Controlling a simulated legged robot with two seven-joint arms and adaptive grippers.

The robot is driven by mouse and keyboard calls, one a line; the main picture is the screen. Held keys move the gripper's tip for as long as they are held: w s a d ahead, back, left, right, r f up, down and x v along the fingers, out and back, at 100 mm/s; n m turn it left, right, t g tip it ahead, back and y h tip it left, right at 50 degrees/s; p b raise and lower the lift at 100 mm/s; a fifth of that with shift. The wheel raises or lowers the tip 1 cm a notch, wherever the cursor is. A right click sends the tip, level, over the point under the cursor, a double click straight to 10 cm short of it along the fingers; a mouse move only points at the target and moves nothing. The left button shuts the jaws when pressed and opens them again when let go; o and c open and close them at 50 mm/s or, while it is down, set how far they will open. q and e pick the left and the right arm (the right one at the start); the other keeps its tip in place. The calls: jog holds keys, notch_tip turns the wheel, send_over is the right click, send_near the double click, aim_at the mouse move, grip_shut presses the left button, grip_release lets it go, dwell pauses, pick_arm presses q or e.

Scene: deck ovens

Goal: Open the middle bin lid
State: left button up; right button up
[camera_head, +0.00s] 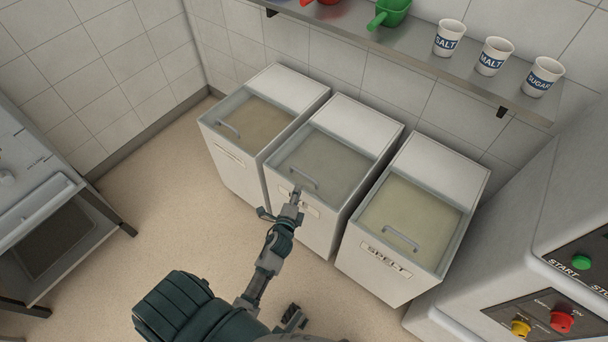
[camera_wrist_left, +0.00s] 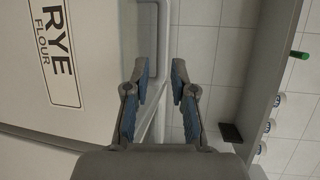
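The middle bin (camera_head: 312,228) is a white box with a flat, see-through lid (camera_head: 325,160) that lies shut. The lid has a grey bar handle (camera_head: 304,178) near its front edge. My left gripper (camera_head: 297,193) is at the front of this bin, just below the handle, and partly hides the front label. In the left wrist view my left gripper (camera_wrist_left: 159,72) is open with nothing between its blue-padded fingers. A dark part of mine at the bottom of the head view may be the right gripper.
Similar shut bins stand left (camera_head: 235,165) and right, the right one marked SPELT (camera_head: 386,259). A wall shelf (camera_head: 415,48) above holds labelled cups (camera_head: 494,57) and a green scoop (camera_head: 391,12). A machine with buttons (camera_head: 570,255) stands at right.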

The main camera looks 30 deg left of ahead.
aim_at(304, 175)
pick_arm(q)
jog(key=x, duration=0.4)
jog(key=b+x, duration=0.1)
jog(key=x, duration=0.3)
jog(key=shift+w+d, duration=0.2)
jog(key=shift+w+a+f, duration=0.15)
jog(key=shift+w+a, duration=0.05)
jog(key=shift+w, duration=0.25)
jog(key=shift+a, duration=0.1)
pick_arm(e)
jog(key=r, duration=0.3)
jog(key=shift+w+r+t, duration=0.2)
jog(key=shift+w+t, duration=0.1)
jog(key=shift+t, duration=0.1)
pick_arm(q)
grip_shut()
